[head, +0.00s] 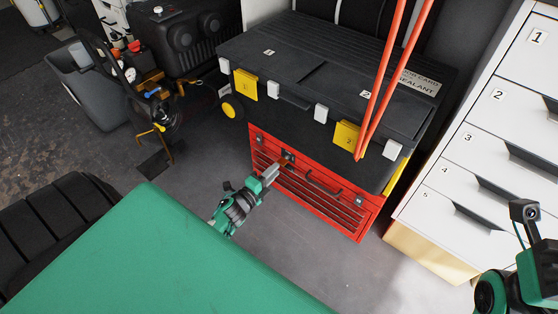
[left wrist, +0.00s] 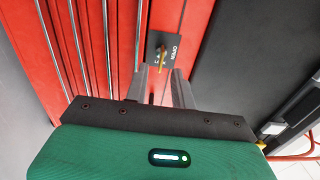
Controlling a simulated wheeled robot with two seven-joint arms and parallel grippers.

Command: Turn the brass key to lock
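The red tool chest (head: 315,190) stands on the floor under a black storage box. A dark lock plate (head: 288,154) is on its upper front edge. In the left wrist view the lock plate (left wrist: 168,48) bears white lettering that seems to include "OPEN", and the small brass key (left wrist: 161,60) sticks out of it. My left gripper (head: 279,163) is at the chest front, close to the lock. In the wrist view its fingers (left wrist: 161,78) are apart, with the key in line with the gap; contact is not visible. My right gripper's fingers are out of view.
The black storage box (head: 300,75) with yellow and white latches sits on top of the chest. Orange poles (head: 388,75) rise in front of it. A white numbered drawer cabinet (head: 490,140) stands to the right. Grey floor (head: 265,245) lies open before the chest.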

